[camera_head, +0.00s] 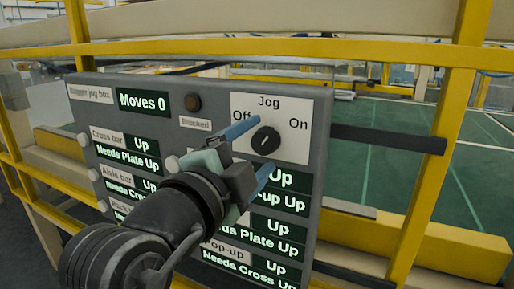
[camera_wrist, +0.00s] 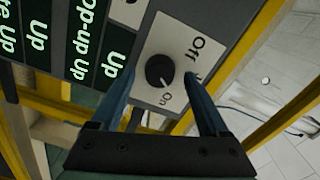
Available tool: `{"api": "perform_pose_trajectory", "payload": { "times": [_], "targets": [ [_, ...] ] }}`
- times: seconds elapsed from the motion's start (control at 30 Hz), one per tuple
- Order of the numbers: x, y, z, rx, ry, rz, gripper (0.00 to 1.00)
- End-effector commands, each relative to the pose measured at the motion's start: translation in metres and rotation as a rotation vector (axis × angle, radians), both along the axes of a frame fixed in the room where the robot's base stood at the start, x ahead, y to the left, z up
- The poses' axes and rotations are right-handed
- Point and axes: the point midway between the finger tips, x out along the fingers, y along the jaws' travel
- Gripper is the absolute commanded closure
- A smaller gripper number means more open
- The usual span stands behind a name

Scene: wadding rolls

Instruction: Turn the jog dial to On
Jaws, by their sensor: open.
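The jog dial (camera_head: 265,140) is a round black knob on a white plate (camera_head: 298,108) labelled Jog, with Off at the left and On at the right. It also shows in the wrist view (camera_wrist: 160,70), where a small white mark on its rim faces toward the On label. My gripper (camera_head: 264,145) is open, with its two blue fingers on either side of the dial as seen in the head view. In the wrist view my gripper (camera_wrist: 159,75) has the knob between and beyond its fingertips. I cannot tell whether either finger touches the knob.
Yellow rails (camera_head: 440,140) frame the box. Green floor (camera_head: 380,170) lies behind.

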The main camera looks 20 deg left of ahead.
Motion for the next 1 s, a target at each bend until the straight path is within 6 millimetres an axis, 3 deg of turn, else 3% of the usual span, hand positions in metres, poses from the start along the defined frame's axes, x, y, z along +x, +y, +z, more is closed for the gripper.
{"api": "perform_pose_trajectory", "payload": {
  "times": [0.53,0.7,1.0],
  "targets": [
    [-0.106,0.005,-0.001,0.002,-0.002,0.005,0.22],
    [-0.122,0.005,0.000,0.000,0.000,0.002,0.22],
    [-0.125,0.004,0.000,0.001,0.001,0.000,0.22]
  ]
}}
